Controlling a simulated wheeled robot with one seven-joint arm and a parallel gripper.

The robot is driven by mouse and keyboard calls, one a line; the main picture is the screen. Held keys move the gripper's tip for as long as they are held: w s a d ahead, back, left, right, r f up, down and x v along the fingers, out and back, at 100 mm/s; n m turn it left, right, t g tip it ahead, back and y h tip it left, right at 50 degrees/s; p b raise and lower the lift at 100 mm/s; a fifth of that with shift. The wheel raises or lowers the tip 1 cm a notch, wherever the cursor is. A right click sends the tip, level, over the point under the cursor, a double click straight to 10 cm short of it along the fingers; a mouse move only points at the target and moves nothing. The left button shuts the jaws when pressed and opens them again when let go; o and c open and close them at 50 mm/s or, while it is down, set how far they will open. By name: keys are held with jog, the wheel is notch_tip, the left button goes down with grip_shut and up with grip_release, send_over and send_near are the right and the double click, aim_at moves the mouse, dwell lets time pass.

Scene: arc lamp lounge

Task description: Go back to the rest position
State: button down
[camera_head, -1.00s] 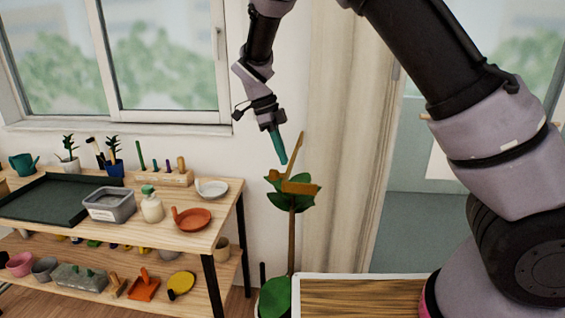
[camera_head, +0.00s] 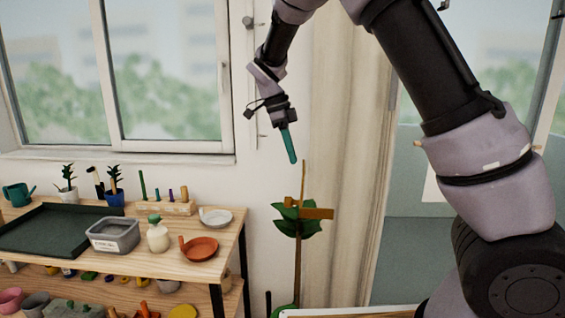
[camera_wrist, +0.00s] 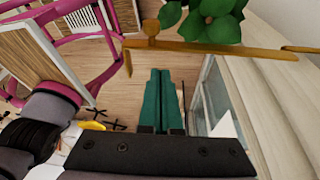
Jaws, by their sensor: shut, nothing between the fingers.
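My gripper (camera_head: 291,160) hangs in the air above and slightly left of a staked plant. Its teal fingers point downward and are closed together with nothing between them. In the wrist view the teal fingers (camera_wrist: 165,72) lie side by side over the floor. The plant (camera_head: 297,228) has green leaves, a tall thin brown stake and a short orange-brown crosspiece. The crosspiece and leaves (camera_wrist: 208,22) show ahead of the fingers in the wrist view, apart from them.
A wooden shelf unit (camera_head: 182,262) at left bears a dark tray (camera_head: 60,232), a grey bin (camera_head: 113,235), a white bottle (camera_head: 157,236) and an orange dish (camera_head: 200,249). Windows and a pale curtain (camera_head: 340,150) stand behind. A pink-framed piece of furniture (camera_wrist: 90,35) shows in the wrist view.

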jog(key=s+d+r+n+t+y, duration=0.1)
jog(key=s+d+r+n+y, duration=0.3)
jog(key=d, duration=0.3)
jog(key=s+d+r+n+t+y, duration=0.1)
jog(key=s+d+r+n+y, duration=0.2)
jog(key=d+r, duration=0.45)
jog(key=s+d+r+n+t+h, duration=0.1)
jog(key=s+d+n+t, duration=0.2)
jog(key=s, duration=0.3)
jog(key=s+d+r+n+t, duration=0.1)
jog(key=s+d+n+t, duration=0.2)
jog(key=s+n, duration=0.3)
jog(key=shift+s+d+r+h, duration=0.3)
jog(key=shift+d+h, duration=0.05)
jog(key=shift+h, duration=0.05)
